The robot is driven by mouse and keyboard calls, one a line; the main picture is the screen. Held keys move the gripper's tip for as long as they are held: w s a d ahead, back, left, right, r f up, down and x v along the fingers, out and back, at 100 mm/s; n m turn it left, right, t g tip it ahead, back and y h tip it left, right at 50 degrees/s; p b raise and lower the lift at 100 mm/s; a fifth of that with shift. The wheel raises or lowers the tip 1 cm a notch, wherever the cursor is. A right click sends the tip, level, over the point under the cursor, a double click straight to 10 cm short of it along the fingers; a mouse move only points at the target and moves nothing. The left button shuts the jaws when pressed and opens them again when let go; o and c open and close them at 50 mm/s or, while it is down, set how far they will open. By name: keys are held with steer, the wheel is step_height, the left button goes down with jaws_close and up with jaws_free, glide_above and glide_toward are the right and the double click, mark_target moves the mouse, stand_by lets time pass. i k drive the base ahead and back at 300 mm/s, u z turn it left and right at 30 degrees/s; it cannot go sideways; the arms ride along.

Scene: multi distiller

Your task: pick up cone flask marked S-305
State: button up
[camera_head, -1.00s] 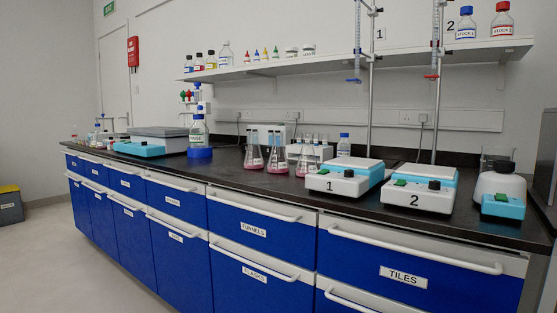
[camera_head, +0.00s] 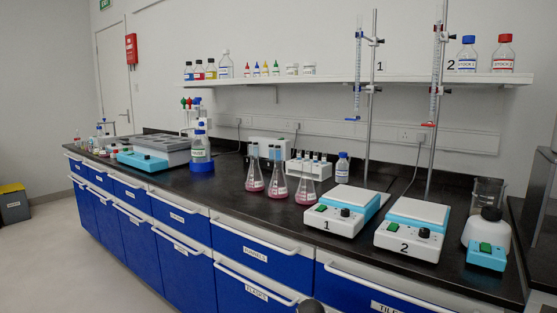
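Three cone flasks with pink liquid stand upright in a row on the black bench top: a left flask (camera_head: 254,182), a middle flask (camera_head: 278,186) and a right flask (camera_head: 305,191). Each has a small white label, too small to read, so I cannot tell which is S-305. My gripper is not clearly in view. Only a dark rounded part, perhaps of my arm, shows at the bottom edge, well below the flasks.
A white rack with vials (camera_head: 309,168) stands behind the right flask. A capped bottle (camera_head: 342,168) is right of it. Stirrer 1 (camera_head: 334,221) and stirrer 2 (camera_head: 408,241), with burette stands, are farther right. Blue drawers (camera_head: 240,251) front the bench.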

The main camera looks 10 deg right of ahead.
mark_target(277, 188)
steer(key=u, duration=1.2)
steer(key=i, duration=0.9)
steer(key=z, duration=0.35)
steer(key=i, duration=1)
steer(key=u, duration=0.05)
